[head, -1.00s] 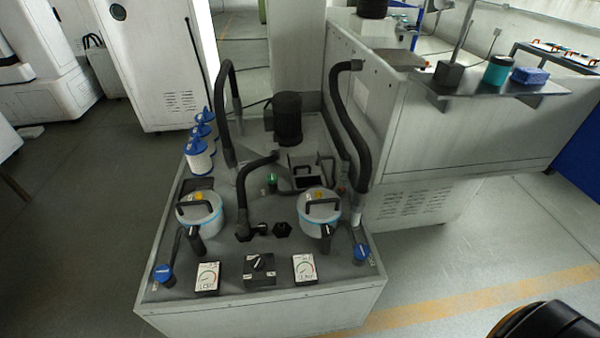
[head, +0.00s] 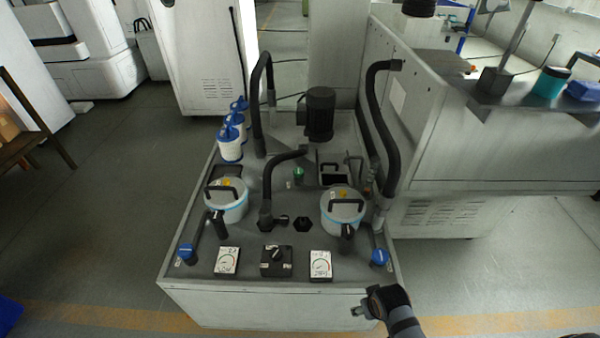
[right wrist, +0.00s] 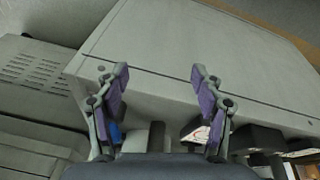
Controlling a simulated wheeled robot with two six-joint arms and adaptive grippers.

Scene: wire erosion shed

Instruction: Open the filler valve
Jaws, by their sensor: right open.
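The grey filter unit (head: 240,300) stands ahead with its top panel facing up. Two blue-knobbed valves sit on its front corners, a left one (head: 187,254) and a right one (head: 380,257). I cannot tell by a label which is the filler valve. My right gripper (head: 362,304) is low, in front of the unit's front wall, below the right blue knob and apart from it. In the right wrist view its purple-padded fingers (right wrist: 160,72) are spread with nothing between them. A small blue patch (right wrist: 114,132) shows behind the left finger. My left gripper is out of view.
Two lidded canisters (head: 228,209) (head: 342,216), two gauges (head: 227,261) (head: 320,265) and a black rotary switch (head: 275,261) crowd the panel. Black hoses (head: 384,120) arch behind. A large machine (head: 440,130) stands at the right. The floor left of the unit is clear.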

